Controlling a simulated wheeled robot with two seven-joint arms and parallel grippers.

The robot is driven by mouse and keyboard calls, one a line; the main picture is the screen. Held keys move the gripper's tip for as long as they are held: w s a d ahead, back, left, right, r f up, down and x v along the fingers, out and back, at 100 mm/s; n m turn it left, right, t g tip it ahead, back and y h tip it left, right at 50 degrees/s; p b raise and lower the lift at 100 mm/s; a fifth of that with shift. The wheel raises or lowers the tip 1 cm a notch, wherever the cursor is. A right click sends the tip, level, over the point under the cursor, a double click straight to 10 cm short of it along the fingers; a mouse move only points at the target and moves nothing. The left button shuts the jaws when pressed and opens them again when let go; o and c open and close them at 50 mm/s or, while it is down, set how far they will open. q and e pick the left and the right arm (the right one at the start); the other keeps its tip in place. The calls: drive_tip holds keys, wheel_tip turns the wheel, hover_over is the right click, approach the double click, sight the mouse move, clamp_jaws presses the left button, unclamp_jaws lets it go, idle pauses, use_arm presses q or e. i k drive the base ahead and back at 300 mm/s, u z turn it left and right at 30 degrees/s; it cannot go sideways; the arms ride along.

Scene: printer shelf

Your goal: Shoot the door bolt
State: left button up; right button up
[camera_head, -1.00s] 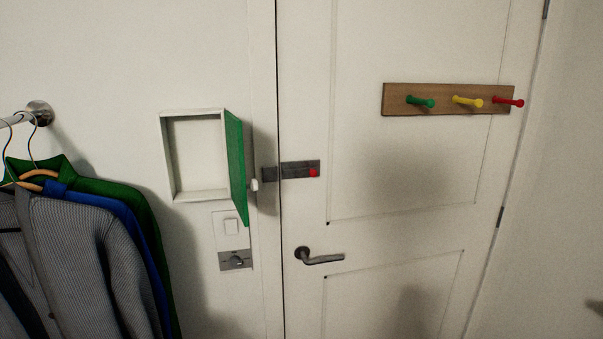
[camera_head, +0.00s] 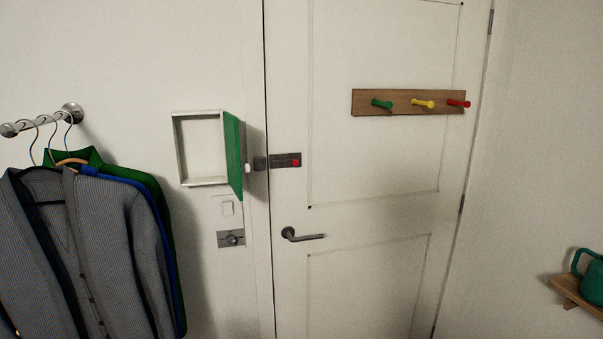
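The door bolt (camera_head: 285,160) is a dark metal slide with a red knob (camera_head: 295,162), mounted on the white door (camera_head: 375,190) near its left edge. The knob is toward the right end of the bolt plate. A dark keeper (camera_head: 260,163) sits on the frame just left of the door gap. I cannot tell whether the bolt crosses the gap. The door looks closed, with a lever handle (camera_head: 302,235) below the bolt. Neither of my grippers is in view.
A wall box (camera_head: 178,150) with its green door (camera_head: 234,155) swung open juts out left of the bolt. Clothes (camera_head: 80,250) hang on a rail at left. A peg board (camera_head: 395,103) is on the door. A shelf (camera_head: 577,293) with a green can (camera_head: 592,280) is at right.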

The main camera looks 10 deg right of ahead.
sight(295, 161)
drive_tip(key=z, duration=0.45)
drive_tip(key=i, duration=0.95)
drive_tip(key=z, duration=0.1)
